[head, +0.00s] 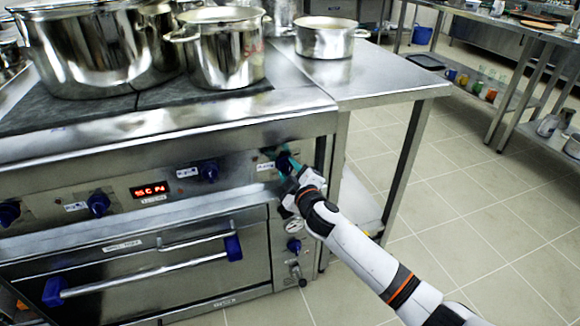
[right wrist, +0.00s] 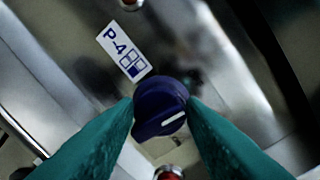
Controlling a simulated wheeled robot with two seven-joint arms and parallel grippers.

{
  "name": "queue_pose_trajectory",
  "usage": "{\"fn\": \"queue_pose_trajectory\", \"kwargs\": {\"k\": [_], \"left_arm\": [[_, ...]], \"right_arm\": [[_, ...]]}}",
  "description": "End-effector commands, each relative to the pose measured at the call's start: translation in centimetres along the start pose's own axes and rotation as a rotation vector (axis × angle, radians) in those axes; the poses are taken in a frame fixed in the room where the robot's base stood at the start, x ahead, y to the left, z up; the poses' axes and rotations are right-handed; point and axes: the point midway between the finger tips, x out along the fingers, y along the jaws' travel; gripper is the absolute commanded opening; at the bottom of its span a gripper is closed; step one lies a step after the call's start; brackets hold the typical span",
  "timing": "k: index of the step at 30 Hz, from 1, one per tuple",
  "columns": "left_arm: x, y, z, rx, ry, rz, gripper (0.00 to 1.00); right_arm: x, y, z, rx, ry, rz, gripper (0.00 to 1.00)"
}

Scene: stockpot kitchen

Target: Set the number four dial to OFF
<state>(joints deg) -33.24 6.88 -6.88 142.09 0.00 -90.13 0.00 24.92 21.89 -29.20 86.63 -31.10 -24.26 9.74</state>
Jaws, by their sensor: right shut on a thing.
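The number four dial (right wrist: 160,106) is a dark blue knob with a white pointer line, on the steel front panel of the stove. The pointer's setting against the panel marks cannot be read clearly. My left gripper is not in view.
Other blue knobs (head: 208,171) and a red display (head: 150,190) line the panel. The oven door handle (head: 150,270) sticks out below. Steel pots (head: 225,50) stand on top. A steel side table (head: 385,75) stands at right, with open tiled floor beyond.

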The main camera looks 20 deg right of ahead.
Motion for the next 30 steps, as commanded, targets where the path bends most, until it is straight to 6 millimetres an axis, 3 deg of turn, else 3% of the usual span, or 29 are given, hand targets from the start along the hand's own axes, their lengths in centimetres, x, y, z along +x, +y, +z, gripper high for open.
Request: {"fn": "queue_pose_trajectory", "kwargs": {"k": [9,23,24,27,30], "left_arm": [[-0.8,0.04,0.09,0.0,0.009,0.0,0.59],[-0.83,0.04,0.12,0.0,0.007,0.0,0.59],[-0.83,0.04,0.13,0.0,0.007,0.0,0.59],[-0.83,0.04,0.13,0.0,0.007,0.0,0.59],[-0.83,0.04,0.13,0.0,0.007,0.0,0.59]], "right_arm": [[0.0,-0.06,0.04,-0.097,0.008,0.0,0.14],[0.01,-0.01,0.01,-0.114,0.008,-0.001,0.14],[0.01,-0.02,0.02,-0.114,0.008,-0.001,0.39],[0.01,-0.01,0.02,-0.113,0.008,-0.001,0.55],[0.01,-0.01,0.02,-0.112,0.008,-0.001,0.58]]}}
